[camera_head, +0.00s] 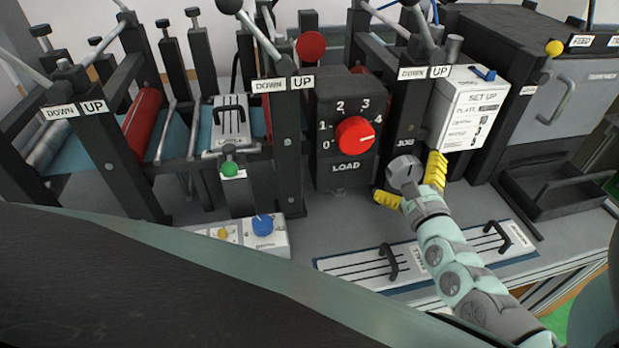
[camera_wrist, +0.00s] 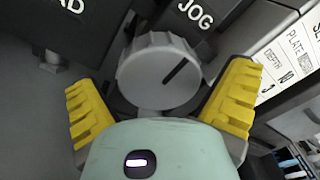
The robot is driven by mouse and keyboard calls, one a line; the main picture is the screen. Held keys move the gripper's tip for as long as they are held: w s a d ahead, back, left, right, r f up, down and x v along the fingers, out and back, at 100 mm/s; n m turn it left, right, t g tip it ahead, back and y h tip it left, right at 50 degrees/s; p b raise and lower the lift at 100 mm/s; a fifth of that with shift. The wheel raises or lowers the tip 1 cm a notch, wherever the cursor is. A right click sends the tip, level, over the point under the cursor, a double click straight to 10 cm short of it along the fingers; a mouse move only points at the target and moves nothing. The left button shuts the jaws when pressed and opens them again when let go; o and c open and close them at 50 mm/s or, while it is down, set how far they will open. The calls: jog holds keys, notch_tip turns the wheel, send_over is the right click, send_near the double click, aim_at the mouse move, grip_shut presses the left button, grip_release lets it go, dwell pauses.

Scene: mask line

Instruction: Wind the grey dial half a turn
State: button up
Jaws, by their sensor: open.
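The grey dial (camera_head: 404,172) sits below the JOG label, to the right of the LOAD panel. In the wrist view the grey dial (camera_wrist: 158,72) has a ribbed rim and a dark pointer line aimed to the upper right. My gripper (camera_head: 412,178) is open, with one yellow finger on each side of the dial. In the wrist view my gripper (camera_wrist: 160,100) has its fingers at the lower left and right of the dial, with a visible gap on the left; whether the right finger touches is unclear.
A red LOAD knob (camera_head: 355,135) stands on the black panel to the left. A white SET UP box (camera_head: 472,108) is close on the right. Plates with black handles (camera_head: 388,262) lie on the bench in front. A blue knob (camera_head: 262,225) is at the front left.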

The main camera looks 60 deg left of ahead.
jog(key=shift+a, duration=0.1)
jog(key=shift+c, duration=0.3)
jog(key=c, duration=1.1)
jog(key=shift+w+f, duration=0.1)
jog(key=m+b, duration=0.1)
jog(key=m, duration=0.2)
jog(key=shift+f+b, duration=0.1)
jog(key=shift+b, duration=0.2)
jog(key=m, duration=0.6)
jog(key=shift+b, duration=0.4)
jog(key=m, duration=0.5)
jog(key=shift+s+g, duration=0.25)
jog(key=shift+g, duration=0.15)
jog(key=m, duration=0.4)
jog(key=shift+s+a+r+m+g, duration=0.15)
jog(key=shift+r+m+g, duration=0.1)
jog(key=shift+m+g, duration=0.05)
